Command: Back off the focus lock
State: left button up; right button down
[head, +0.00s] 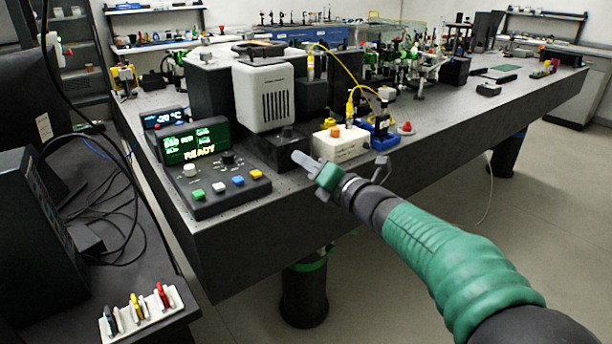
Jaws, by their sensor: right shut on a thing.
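My right gripper (314,168) reaches in from the lower right to the front edge of the optical bench. It is shut at the front of a low black block (273,152), below the white ribbed housing (264,97). A short pale grey piece (302,159) shows between the gripper and the block; it looks like the focus lock, but its shape is partly hidden by the gripper. A small dark knob (287,132) stands on top of the block, apart from the gripper. My left gripper is out of view.
A control box (212,184) with coloured buttons and a READY display (197,142) stands left of the block. A white box (341,143) with an orange button is close on the right. A tool rack (142,315) lies lower left.

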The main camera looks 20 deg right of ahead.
jog(key=shift+a+f+n+b, duration=0.15)
jog(key=shift+f+n+b, duration=0.3)
jog(key=shift+n+b, duration=0.45)
jog(key=c, duration=1.5)
grip_release()
jog(key=shift+o, duration=0.6)
jog(key=shift+r, duration=0.25)
jog(key=p+v, duration=0.3)
jog(key=v, duration=1.3)
jog(key=shift+s+d, duration=0.25)
jog(key=shift+s, duration=0.1)
